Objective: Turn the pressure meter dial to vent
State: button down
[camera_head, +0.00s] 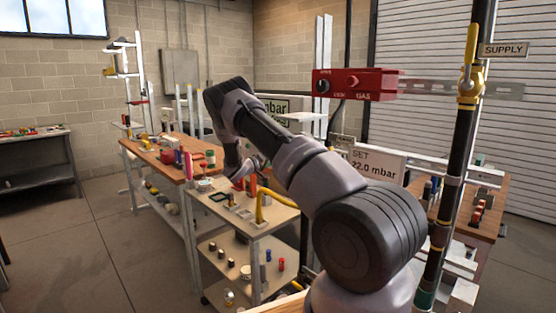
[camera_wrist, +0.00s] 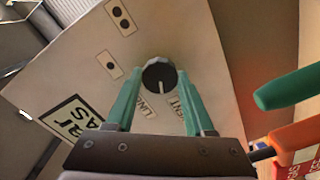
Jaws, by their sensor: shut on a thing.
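The dial (camera_wrist: 158,75) is a small round black knob with a white pointer line, on a pale panel (camera_wrist: 205,50) in the wrist view. In the head view, part of the pale meter face with "mbar" (camera_head: 276,106) shows behind my arm. The dial is hidden there, and I cannot make out my fingertips.
A red box (camera_head: 352,84) with knobs and a yellow-handled pipe (camera_head: 466,100) stand at the right. A cart (camera_head: 262,222) and a workbench (camera_head: 160,160) hold small items. In the wrist view, green (camera_wrist: 288,88) and orange (camera_wrist: 295,136) objects lie close at the right. Floor at left is clear.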

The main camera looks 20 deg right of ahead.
jog(key=shift+c, duration=1.3)
grip_release()
jog(key=shift+a, duration=0.15)
jog(key=v, duration=1)
jog(key=shift+a, duration=0.3)
jog(key=shift+s, duration=0.1)
